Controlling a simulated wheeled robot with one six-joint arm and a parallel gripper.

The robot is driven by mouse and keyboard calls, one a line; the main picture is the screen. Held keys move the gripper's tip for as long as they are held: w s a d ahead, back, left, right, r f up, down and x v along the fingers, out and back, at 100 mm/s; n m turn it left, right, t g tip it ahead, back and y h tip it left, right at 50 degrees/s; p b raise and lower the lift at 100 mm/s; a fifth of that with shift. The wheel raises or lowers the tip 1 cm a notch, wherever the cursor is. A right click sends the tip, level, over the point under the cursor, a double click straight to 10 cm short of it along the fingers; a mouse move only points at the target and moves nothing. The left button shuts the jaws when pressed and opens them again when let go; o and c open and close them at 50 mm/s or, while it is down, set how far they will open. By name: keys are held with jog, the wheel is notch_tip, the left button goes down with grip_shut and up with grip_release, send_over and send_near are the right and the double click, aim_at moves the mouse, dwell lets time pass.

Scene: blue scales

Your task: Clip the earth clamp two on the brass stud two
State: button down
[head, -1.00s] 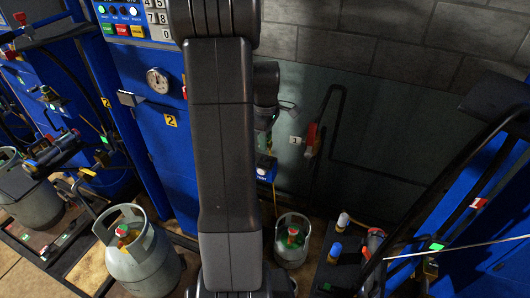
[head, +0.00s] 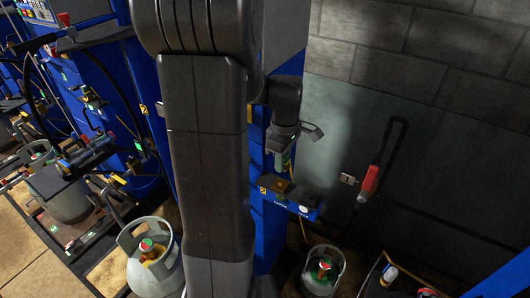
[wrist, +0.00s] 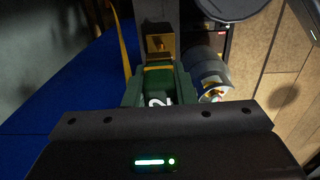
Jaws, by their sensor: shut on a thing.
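My gripper (wrist: 160,118) is shut on a green clamp (wrist: 158,82) marked with a white 2, seen from behind in the wrist view. In the head view the clamp (head: 281,160) is a small green shape under my wrist, above a blue ledge (head: 290,199) with a yellow 2 tag. A square brass piece (wrist: 160,46) shows just beyond the clamp in the wrist view. I cannot tell whether it is the stud or whether the clamp touches it. My arm and gripper hide part of the clamp and its jaws.
Gas cylinders stand at lower left (head: 154,262) and below the ledge (head: 323,272). A yellow cable (wrist: 122,42) runs left of the clamp.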

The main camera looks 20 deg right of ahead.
aim_at(280, 182)
jog(key=shift+w+a, duration=0.2)
jog(key=shift+a, duration=0.05)
jog(key=shift+s, duration=0.1)
jog(key=shift+s+d, duration=0.1)
jog(key=shift+f, duration=0.1)
jog(key=shift+f+b, duration=2.35)
jog(key=shift+f, duration=0.45)
jog(key=shift+f+b, duration=0.3)
jog(key=shift+f, duration=0.25)
jog(key=c, duration=1.1)
grip_release()
notch_tip(280, 182, up, 14)
jog(key=shift+f, duration=0.1)
